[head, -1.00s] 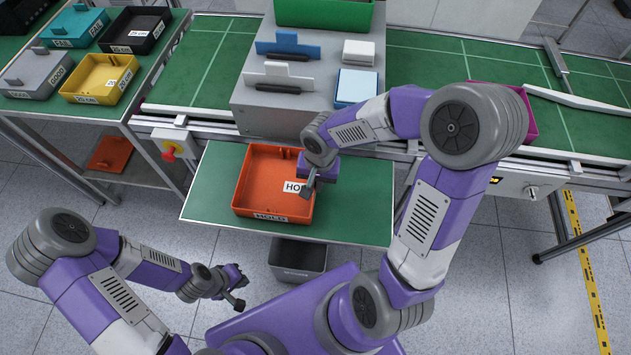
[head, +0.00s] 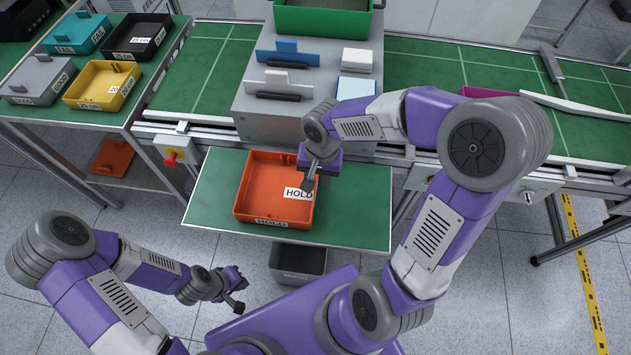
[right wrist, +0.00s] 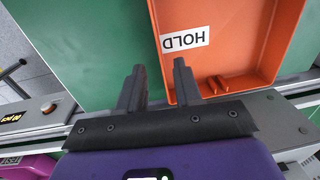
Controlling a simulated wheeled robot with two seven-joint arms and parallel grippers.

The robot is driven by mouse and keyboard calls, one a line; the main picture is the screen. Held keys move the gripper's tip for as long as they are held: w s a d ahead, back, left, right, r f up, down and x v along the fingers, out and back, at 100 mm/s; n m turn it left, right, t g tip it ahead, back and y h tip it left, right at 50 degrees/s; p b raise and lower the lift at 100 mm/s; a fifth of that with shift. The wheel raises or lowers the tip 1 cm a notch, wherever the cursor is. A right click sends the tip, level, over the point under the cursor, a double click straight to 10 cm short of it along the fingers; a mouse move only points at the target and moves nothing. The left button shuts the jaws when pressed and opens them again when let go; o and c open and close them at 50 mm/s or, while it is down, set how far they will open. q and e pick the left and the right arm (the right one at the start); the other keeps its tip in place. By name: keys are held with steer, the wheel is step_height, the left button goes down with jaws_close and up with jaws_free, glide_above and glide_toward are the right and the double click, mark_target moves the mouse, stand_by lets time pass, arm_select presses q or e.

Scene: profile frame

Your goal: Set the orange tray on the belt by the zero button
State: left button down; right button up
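The orange tray (head: 243,212), labelled HOLD, lies on a green side table in front of the belt (head: 415,80). It also shows in the right wrist view (right wrist: 235,60). My right gripper (head: 310,178) is over the tray's right side. In the right wrist view its two fingers (right wrist: 160,80) are apart, with the tray's side wall between their lines. I cannot tell whether they touch it. My left gripper (head: 238,287) is open and empty, low in front of the table. No button marked zero is readable; a red button (head: 171,157) sits at the belt's near edge.
A grey stand (head: 270,118) with blue and white plates and a green bin (head: 325,18) covers part of the belt. A magenta tray (head: 487,92) is on the belt at right. Several coloured trays, including a yellow one (head: 103,85), stand on the left table. A dark bin (head: 298,262) is below.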

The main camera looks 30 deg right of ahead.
step_height(320, 180, up, 6)
steer(key=f+p, duration=0.1)
steer(key=shift+t+h, duration=0.4)
steer(key=shift+h, duration=0.3)
steer(key=f+b, duration=0.1)
steer(key=f, duration=0.1)
steer(key=f+b, duration=0.2)
steer(key=f, duration=0.1)
steer(key=shift+s+a+f+b, duration=0.25)
steer(key=shift+a+f+b, duration=0.1)
steer(key=shift+a+b, duration=0.05)
steer(key=f, duration=0.2)
steer(key=f+b, duration=0.1)
steer(key=f, duration=0.1)
steer(key=w+f+b, duration=0.1)
steer(key=f, duration=0.1)
steer(key=shift+d+f, duration=0.15)
steer(key=shift+d, duration=0.15)
jaws_close()
